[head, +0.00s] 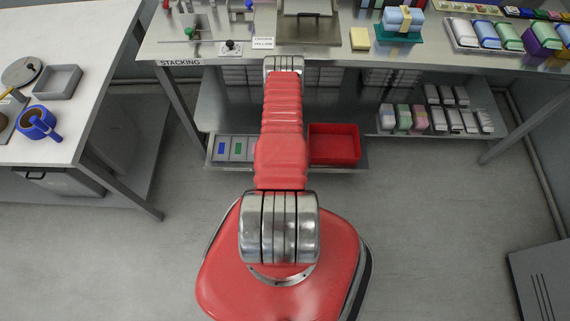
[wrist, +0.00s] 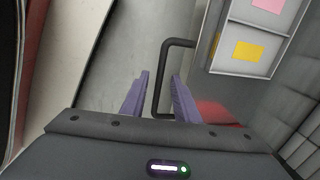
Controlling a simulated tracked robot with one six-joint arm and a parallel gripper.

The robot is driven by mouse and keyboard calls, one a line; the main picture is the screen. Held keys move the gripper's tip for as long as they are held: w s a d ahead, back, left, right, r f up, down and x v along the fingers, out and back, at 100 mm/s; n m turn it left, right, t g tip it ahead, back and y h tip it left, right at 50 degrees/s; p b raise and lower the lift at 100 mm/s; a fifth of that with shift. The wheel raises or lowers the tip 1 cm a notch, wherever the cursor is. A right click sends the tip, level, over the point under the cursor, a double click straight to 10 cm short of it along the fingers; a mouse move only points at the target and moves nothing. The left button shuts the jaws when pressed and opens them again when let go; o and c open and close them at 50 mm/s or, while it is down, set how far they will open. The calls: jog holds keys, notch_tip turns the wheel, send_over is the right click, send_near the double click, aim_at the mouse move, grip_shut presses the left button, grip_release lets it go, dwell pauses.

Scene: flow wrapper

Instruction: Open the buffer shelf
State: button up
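The buffer shelf (head: 214,163) is low under the bench, its front part standing out past the lower deck's edge. It carries grey bins with blue and green labels and a red bin (head: 335,146). In the wrist view a black bar handle (wrist: 159,85) shows beside a bin with pink and yellow labels (wrist: 249,50). My gripper (wrist: 160,76) is open, its two purple fingers on either side of the handle's long bar, with a visible gap on each side. How deep the bar sits between them is unclear. In the head view my arm hides the gripper and handle.
The bench top (head: 205,49) overhangs the shelf. Small packs (head: 403,117) stand on the lower deck at right. A grey panel (head: 540,280) lies at lower right. Floor between is clear.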

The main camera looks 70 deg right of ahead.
jog(key=shift+r, duration=0.1)
notch_tip(320, 180, up, 13)
jog(key=s+a, duration=0.1)
jog(key=a, duration=0.1)
jog(key=shift+a+r, duration=0.15)
jog(key=shift+a, duration=0.05)
dwell(0.7)
dwell(0.6)
